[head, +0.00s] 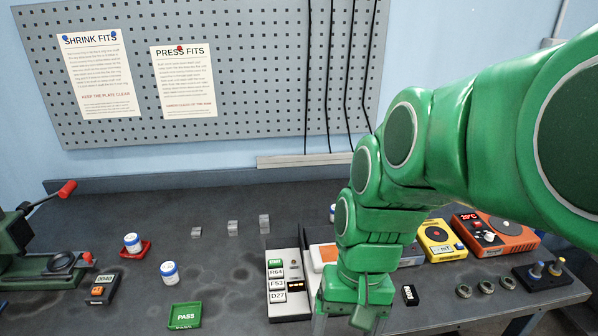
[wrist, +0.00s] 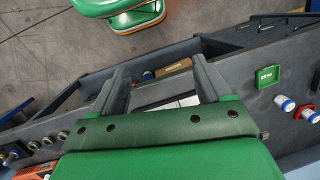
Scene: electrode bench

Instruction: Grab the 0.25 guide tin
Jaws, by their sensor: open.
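A third blue-and-white object (head: 332,213) peeks out behind my arm, mostly hidden. Their labels are too small to read, so I cannot tell which is the 0.25 guide tin. In the wrist view, two tins (wrist: 285,103) (wrist: 308,115) show at the right, well outside my jaws. My gripper (wrist: 160,67) is open, with nothing held between its fingers.
A green PASS tray (head: 184,315) lies at the front left, near a small meter (head: 102,288) and a green press (head: 40,262). A labelled panel (head: 289,285) stands mid-bench. Yellow (head: 440,241) and orange (head: 494,238) devices stand right. Small metal blocks (head: 233,228) sit behind.

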